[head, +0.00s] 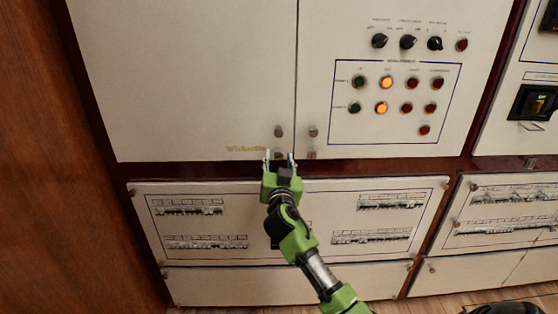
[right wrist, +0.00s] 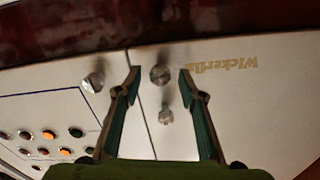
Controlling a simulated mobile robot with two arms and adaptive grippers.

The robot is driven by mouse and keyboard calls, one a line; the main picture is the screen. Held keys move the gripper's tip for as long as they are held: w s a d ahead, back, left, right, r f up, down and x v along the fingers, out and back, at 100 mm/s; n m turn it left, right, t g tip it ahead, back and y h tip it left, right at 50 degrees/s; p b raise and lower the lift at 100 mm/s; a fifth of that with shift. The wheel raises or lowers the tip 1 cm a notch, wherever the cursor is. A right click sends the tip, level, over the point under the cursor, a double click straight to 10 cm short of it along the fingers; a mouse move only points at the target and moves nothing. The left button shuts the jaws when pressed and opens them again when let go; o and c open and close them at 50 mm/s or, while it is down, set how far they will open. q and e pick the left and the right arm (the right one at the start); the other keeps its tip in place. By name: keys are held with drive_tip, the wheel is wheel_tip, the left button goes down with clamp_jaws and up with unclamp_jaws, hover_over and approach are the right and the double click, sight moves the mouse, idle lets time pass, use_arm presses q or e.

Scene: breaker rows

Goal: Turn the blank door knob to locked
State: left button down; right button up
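The blank left cabinet door (head: 180,75) is plain cream with brown lettering near its lower edge. Its small round metal knob (head: 278,131) sits by the seam; it also shows in the right wrist view (right wrist: 166,115). A second round metal fitting (right wrist: 160,75) lies closer to the door's lower edge, hidden behind my gripper in the head view. My right gripper (head: 279,154) is open in front of that edge, and in the right wrist view the fitting appears between its fingertips. I cannot tell contact or the lock position. My left gripper is out of view.
The right door (head: 318,60) carries dark selector knobs, lit orange lamps, and its own metal knob (head: 313,131) close beside the seam. A dark red frame strip runs below the doors. A lower breaker panel (head: 290,196) with rows of switches lies behind my arm.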

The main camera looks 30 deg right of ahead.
drive_tip(key=shift+w+d, duration=0.1)
drive_tip(key=shift+c, duration=0.4)
clamp_jaws()
